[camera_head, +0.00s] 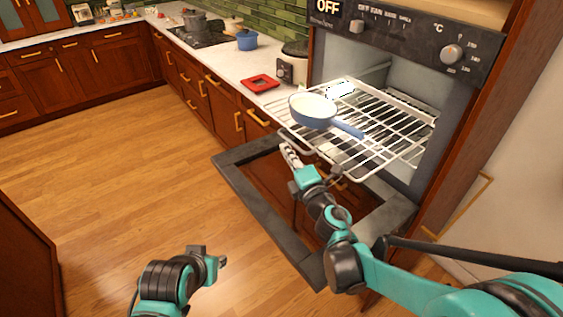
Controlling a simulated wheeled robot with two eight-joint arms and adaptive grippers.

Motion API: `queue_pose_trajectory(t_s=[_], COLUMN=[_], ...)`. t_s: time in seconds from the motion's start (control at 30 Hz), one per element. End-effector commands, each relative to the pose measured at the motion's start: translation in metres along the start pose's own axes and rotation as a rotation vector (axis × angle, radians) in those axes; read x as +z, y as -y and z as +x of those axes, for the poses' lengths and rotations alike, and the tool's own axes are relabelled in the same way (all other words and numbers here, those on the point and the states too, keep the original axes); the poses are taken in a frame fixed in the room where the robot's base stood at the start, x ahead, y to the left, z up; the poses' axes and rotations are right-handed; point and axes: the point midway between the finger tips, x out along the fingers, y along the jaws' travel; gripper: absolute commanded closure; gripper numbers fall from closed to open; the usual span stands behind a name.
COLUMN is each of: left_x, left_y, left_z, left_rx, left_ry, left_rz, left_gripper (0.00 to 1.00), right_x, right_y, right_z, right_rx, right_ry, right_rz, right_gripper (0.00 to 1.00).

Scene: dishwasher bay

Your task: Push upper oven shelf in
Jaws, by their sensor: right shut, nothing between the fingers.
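The upper oven shelf (374,159) is a white wire rack pulled well out of the open oven (427,98). A blue pan (312,113) with a pale inside sits on it, its handle toward the lower right. My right gripper (289,152) is shut and empty at the shelf's front edge, just below the pan; I cannot tell whether it touches the rack. My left gripper (221,262) is low over the floor at the bottom, away from the shelf. Its fingers are too small to read.
The oven door (250,213) hangs open below the shelf, with my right arm above it. The counter at left holds a red tray (262,83), a blue pot (247,40) and a cooker-like appliance (292,66). The wooden floor at left is clear.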

Motion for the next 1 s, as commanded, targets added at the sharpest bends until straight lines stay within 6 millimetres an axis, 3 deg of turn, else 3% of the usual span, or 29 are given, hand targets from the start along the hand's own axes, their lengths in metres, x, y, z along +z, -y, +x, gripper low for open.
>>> queue_pose_trajectory(t_s=[0.63, 0.87, 1.0], left_x=[0.001, 0.002, 0.003], left_y=[0.000, 0.000, 0.000], left_z=[0.001, 0.003, 0.004], left_rx=[0.000, 0.000, 0.000], left_ry=[0.000, 0.000, 0.000], left_rz=[0.000, 0.000, 0.000], left_gripper=[0.73, 0.73, 0.73], right_x=[0.015, 0.054, 0.090], right_y=[0.002, 0.010, 0.017], right_z=[0.003, 0.012, 0.020], right_rx=[-0.001, -0.002, -0.002], right_ry=[0.002, 0.005, 0.007], right_rz=[-0.001, 0.000, 0.000], right_gripper=[1.00, 1.00, 1.00])
